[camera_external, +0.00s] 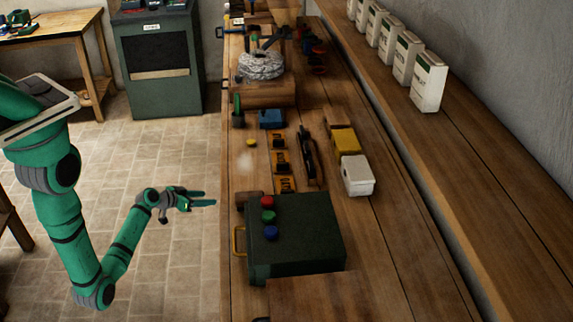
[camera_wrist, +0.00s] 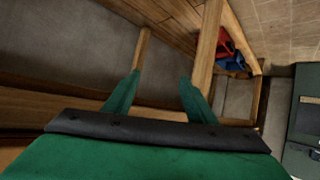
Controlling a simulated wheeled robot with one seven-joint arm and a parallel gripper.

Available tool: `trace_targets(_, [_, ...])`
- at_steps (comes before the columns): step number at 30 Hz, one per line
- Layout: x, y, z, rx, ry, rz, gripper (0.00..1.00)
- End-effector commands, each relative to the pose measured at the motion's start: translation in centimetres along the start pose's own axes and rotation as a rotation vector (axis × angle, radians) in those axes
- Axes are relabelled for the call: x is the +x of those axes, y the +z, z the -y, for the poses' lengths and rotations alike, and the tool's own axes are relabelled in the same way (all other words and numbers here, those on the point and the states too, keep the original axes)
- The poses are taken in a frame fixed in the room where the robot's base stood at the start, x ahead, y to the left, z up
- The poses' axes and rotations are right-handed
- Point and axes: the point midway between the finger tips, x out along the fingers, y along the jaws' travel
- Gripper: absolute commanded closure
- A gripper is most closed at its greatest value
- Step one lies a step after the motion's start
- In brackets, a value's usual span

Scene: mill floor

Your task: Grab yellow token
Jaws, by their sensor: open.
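The yellow token (camera_external: 251,142) is a small round disc lying on the long wooden bench, near its left edge, in the external view. My gripper (camera_external: 212,198) is open and empty. It is over the floor just left of the bench edge, nearer the camera than the token and apart from it. In the wrist view my gripper's two green fingers (camera_wrist: 158,92) are spread with nothing between them. The token does not show in the wrist view.
A dark green box (camera_external: 300,250) with red, green and blue round pieces on top stands on the bench (camera_external: 232,180) near my gripper. A blue container (camera_external: 272,118), yellow box (camera_external: 346,141) and white box (camera_external: 357,176) lie beyond. A green cabinet (camera_external: 160,80) stands behind.

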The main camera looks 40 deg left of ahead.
Motion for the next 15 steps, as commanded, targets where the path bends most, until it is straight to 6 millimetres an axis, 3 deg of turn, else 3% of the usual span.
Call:
trace_targets(1, [0.8,-1.9,1.2,0.01,0.02,-0.013,0.49])
trace_targets(6, [2.5,-7.6,4.3,0.063,0.112,-0.049,0.49])
trace_targets(15, [2.0,-18.2,9.0,0.195,0.269,-0.143,0.49])
